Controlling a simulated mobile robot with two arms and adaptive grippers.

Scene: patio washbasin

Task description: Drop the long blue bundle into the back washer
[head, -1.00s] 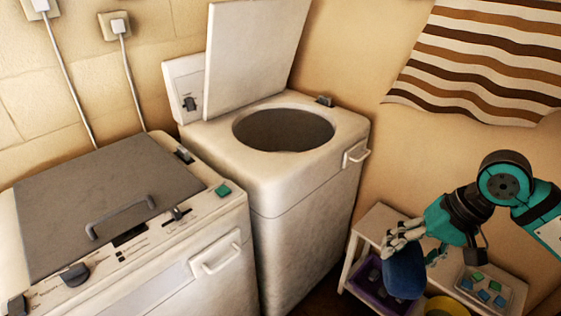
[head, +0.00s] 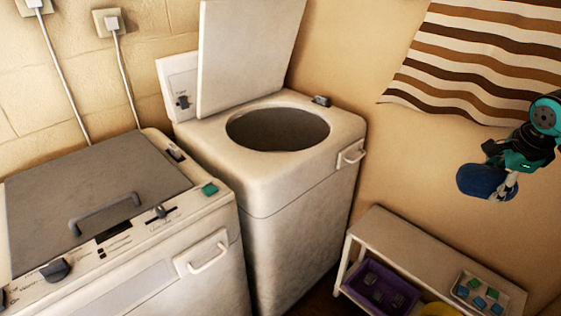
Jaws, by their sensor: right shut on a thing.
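The long blue bundle (head: 482,181) is a dark blue, rounded roll in the head view at the right. My right gripper (head: 508,184) is shut on it near its right end and holds it in the air, above and behind the low bench in the picture. The back washer (head: 305,185) stands at the centre with its lid (head: 250,55) raised. Its round opening (head: 278,128) faces up, and its inside is dark. The bundle is well to the right of this opening, apart from the washer. My left gripper is not in the picture.
The front washer (head: 95,195) at the left has its grey lid closed. A low white bench (head: 410,250) at the lower right bears a tray (head: 462,292) of small coloured blocks. A purple crate (head: 345,290) is below it. A striped cloth (head: 480,60) hangs on the wall.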

